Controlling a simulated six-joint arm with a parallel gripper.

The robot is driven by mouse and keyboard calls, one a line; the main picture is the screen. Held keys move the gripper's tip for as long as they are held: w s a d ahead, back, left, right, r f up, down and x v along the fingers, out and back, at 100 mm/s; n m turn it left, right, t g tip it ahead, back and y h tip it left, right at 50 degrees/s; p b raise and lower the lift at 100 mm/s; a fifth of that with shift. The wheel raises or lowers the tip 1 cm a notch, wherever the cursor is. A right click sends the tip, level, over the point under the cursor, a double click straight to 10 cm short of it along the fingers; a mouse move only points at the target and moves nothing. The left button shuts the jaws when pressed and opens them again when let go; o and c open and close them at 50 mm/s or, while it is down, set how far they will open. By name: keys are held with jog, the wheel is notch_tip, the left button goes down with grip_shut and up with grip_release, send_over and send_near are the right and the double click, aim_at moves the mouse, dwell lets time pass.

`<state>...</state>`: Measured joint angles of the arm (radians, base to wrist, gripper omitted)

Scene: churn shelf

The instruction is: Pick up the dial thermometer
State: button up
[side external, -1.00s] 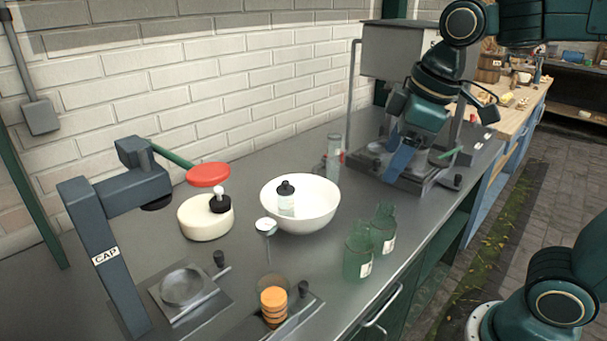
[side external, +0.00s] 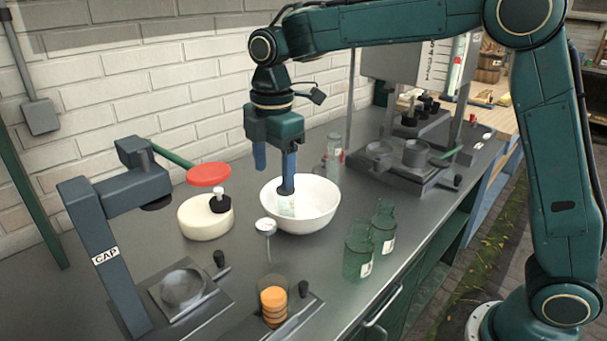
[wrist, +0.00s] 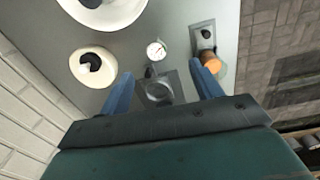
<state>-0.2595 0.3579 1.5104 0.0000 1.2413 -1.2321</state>
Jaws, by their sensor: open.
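The dial thermometer (side external: 265,225) has a round white dial on a thin stem. It stands on the grey counter in front of the white bowl (side external: 325,203). In the wrist view its dial (wrist: 155,50) shows face-on near the middle, beyond the fingertips and between their lines. My gripper (side external: 273,180) is open and empty, with its blue fingers pointing down. In the side view it hangs behind and above the thermometer, and one finger overlaps the bowl. The same fingers show in the wrist view (wrist: 161,72). The bottle in the bowl is mostly hidden behind a finger.
A jar of orange discs (side external: 273,303) is in front. Green glass jars (side external: 359,255) stand right. A brick wall is behind.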

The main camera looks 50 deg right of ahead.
aim_at(266, 223)
jog(key=shift+w+a+f+n, duration=0.65)
jog(key=shift+w+f+n, duration=0.05)
jog(key=shift+w+f, duration=0.15)
jog(key=shift+f, duration=0.1)
jog(key=shift+f, duration=4.15)
jog(key=shift+f, duration=2.6)
jog(key=c, duration=1)
